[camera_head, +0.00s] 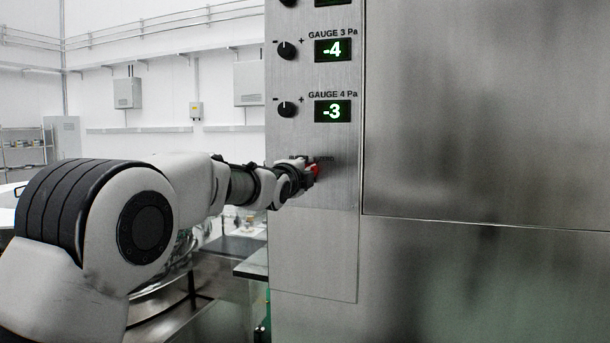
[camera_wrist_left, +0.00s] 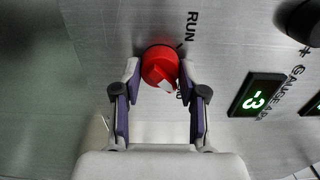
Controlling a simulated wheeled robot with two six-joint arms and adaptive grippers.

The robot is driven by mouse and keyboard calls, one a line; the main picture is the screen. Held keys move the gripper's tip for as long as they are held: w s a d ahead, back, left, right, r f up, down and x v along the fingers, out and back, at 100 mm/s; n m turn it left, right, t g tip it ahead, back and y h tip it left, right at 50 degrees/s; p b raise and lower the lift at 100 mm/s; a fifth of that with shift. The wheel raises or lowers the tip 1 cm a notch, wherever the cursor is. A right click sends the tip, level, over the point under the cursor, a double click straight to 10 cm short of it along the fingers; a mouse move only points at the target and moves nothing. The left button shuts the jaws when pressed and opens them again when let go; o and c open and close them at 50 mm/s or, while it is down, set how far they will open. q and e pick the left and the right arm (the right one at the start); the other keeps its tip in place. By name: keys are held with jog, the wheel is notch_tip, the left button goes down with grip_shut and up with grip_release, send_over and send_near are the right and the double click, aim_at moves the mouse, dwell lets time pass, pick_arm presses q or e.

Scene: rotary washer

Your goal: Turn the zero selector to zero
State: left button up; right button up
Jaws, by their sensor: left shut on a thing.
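The word RUN shows beside the knob, and another label is partly covered by a finger. In the head view my left gripper (camera_head: 307,178) reaches the panel below the gauges and hides most of the selector; only a red bit shows. My right gripper is not in view.
Above the selector are the Gauge 4 display (camera_head: 333,111) reading -3 with a black knob (camera_head: 286,109), and the Gauge 3 display (camera_head: 333,50) reading -4 with its knob (camera_head: 286,50). A flat steel door (camera_head: 480,110) is to the right.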

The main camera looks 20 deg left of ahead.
pick_arm(q)
jog(key=shift+r, duration=0.25)
jog(key=o, duration=0.9)
jog(key=shift+o, duration=1.3)
jog(key=shift+w+f, duration=0.1)
jog(key=shift+f, duration=0.1)
jog(key=s, duration=1.2)
jog(key=shift+a, duration=0.25)
